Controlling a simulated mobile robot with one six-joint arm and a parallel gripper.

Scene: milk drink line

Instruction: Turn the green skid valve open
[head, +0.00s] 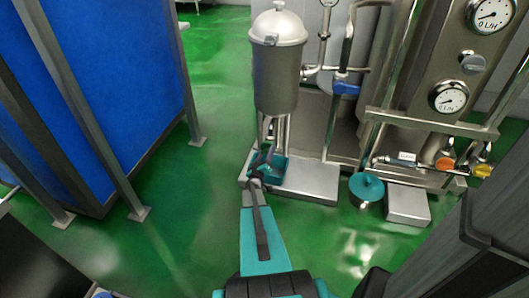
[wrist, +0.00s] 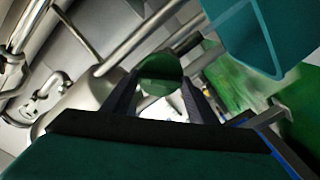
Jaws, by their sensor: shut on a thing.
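The green valve (wrist: 160,72) shows in the wrist view as a rounded dark green handle between my two fingers. My gripper (wrist: 161,84) is shut on it, one finger on each side. In the head view my gripper (head: 267,152) is low in front of the skid, under the steel canister, and it hides the valve there. How far the handle is turned cannot be told.
A steel canister (head: 277,70) stands above my gripper. The steel skid (head: 318,182) with pipes, gauges and a blue valve handle (head: 346,88) is to the right. A teal disc (head: 366,186) stands nearby. A blue panel (head: 100,70) is at left, with clear green floor between.

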